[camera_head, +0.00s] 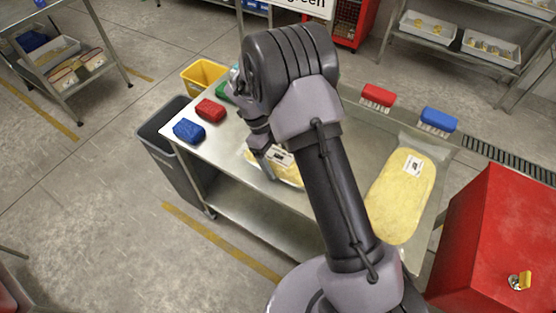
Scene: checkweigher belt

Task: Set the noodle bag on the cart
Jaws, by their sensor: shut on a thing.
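A pale yellow noodle bag (291,173) with a white label lies flat at or just above the steel top, left of my arm. My gripper (266,170) points down at its left part and is shut on it. My arm hides part of the bag, and I cannot tell whether it touches the surface. A second, larger yellow bag (395,205) with a white label lies on the right side of the steel surface. The steel structure with a lower shelf (262,222) may be the cart; I cannot tell for sure.
A red block (210,110) and a blue block (189,131) lie at the left end. Red (377,96) and blue (438,121) brushes stand along the back edge. A grey bin (172,150), yellow bin (203,76) and red cabinet (480,240) stand close by.

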